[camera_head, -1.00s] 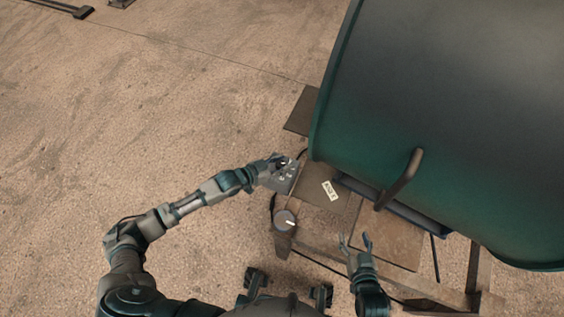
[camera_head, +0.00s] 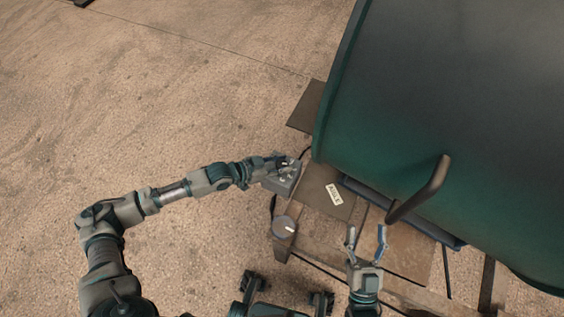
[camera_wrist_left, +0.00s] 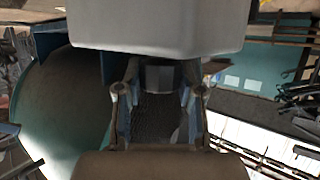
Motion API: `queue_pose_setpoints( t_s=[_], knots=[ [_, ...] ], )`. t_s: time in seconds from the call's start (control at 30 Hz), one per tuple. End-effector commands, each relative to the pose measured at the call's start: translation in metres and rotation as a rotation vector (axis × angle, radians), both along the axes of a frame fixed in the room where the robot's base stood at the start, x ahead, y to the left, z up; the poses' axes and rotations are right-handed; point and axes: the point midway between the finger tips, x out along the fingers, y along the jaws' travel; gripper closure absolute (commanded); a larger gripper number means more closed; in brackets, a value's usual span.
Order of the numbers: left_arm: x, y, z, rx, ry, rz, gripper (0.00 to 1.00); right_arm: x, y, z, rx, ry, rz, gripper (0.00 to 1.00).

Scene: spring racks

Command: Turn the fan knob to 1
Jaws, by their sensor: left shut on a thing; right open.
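A small grey control box (camera_head: 283,187) with pale markings on its top face sits at the left end of the wooden stand, in the head view. My left gripper (camera_head: 282,164) reaches it from the left and is shut on a small dark part on top of the box, which looks like the fan knob. The fingers cover most of the knob, so its setting cannot be read. In the left wrist view the fingers (camera_wrist_left: 158,110) show close up, with a dark surface between them. My right gripper (camera_head: 366,238) is open and empty over the right part of the stand.
A large green drum (camera_head: 440,110) with a dark bent handle (camera_head: 420,190) fills the right side. The stand (camera_head: 405,247) carries a white label (camera_head: 334,194). A round grey part (camera_head: 284,226) with a white mark sits below the box. The floor at left is clear.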

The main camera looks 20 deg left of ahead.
Motion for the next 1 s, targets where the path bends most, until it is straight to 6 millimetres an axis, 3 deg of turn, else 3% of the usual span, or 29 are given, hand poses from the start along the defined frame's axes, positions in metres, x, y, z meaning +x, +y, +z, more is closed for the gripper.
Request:
queue_pose_setpoints(
  t_s=[0.23, 0.27, 0.33, 0.37, 0.73, 1.0],
  knots=[
    [0.001, 0.003, -0.001, 0.005, 0.001, 0.003, 0.97, 0.002, 0.000, -0.001, -0.001, 0.003, 0.000, 0.36],
    [0.001, 0.003, -0.001, 0.006, 0.001, 0.004, 0.58, 0.002, 0.000, -0.001, -0.001, 0.003, 0.000, 0.36],
    [0.001, 0.002, -0.001, 0.005, 0.001, 0.003, 0.40, 0.002, 0.000, -0.001, -0.001, 0.003, 0.000, 0.36],
    [0.001, 0.002, -0.001, 0.005, 0.001, 0.003, 0.36, 0.002, 0.000, -0.001, -0.001, 0.003, 0.000, 0.36],
    [-0.003, 0.005, 0.002, 0.003, 0.000, 0.002, 0.36, -0.001, 0.000, 0.000, 0.001, 0.001, 0.001, 0.36],
    [-0.033, 0.046, 0.021, 0.007, 0.001, 0.004, 0.36, 0.000, 0.000, 0.000, -0.001, 0.002, 0.000, 0.36]
  ],
)
